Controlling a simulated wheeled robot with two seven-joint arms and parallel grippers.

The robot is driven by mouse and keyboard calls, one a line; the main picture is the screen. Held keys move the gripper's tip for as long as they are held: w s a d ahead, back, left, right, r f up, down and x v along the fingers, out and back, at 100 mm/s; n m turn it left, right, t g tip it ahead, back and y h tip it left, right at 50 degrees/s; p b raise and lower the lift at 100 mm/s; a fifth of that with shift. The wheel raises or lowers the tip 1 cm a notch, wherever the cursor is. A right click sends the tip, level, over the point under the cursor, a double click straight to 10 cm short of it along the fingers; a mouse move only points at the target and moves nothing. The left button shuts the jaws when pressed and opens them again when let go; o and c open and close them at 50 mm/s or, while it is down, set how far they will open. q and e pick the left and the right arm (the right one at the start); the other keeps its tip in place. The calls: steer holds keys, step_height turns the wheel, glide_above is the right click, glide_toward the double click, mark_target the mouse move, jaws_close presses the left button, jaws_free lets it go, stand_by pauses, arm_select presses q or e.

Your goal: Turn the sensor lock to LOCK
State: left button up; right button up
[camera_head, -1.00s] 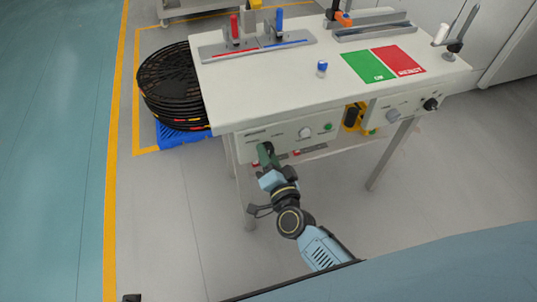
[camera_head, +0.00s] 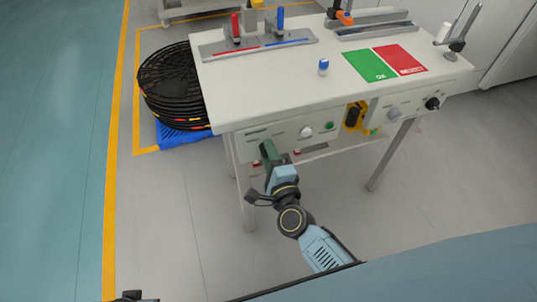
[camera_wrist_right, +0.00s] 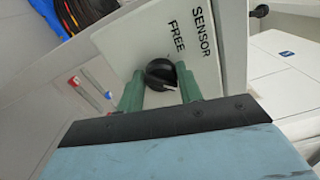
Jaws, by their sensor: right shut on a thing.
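The sensor lock is a black round knob (camera_wrist_right: 160,74) on a pale panel (camera_wrist_right: 142,40) marked SENSOR and FREE in the right wrist view. The word FREE is beside the knob; no LOCK mark shows. My right gripper (camera_wrist_right: 160,92) has its green fingers on either side of the knob and is shut on it. In the head view my right gripper (camera_head: 268,152) is at the left end of the table's front panel (camera_head: 290,133) and hides the knob. My left gripper is not in view.
The table (camera_head: 270,90) carries red and blue clamps, a small blue-capped part (camera_head: 323,67) and a green and red mat (camera_head: 385,62). Black reels (camera_head: 172,85) are stacked at its left. Another black knob (camera_head: 432,103) is at the panel's right end. Floor in front is clear.

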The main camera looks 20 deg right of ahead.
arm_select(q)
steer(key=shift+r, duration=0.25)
arm_select(e)
steer(key=shift+m, duration=0.4)
steer(key=o, duration=0.9)
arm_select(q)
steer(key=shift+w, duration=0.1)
arm_select(e)
steer(key=shift+o, duration=0.4)
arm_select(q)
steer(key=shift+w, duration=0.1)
arm_select(e)
steer(key=shift+s, duration=0.15)
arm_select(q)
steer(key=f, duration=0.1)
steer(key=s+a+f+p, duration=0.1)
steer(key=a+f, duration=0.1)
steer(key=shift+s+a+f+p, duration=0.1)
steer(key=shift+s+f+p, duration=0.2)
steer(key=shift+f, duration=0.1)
arm_select(e)
steer(key=s, duration=1.3)
steer(key=shift+d, duration=0.2)
steer(key=shift+s, duration=0.15)
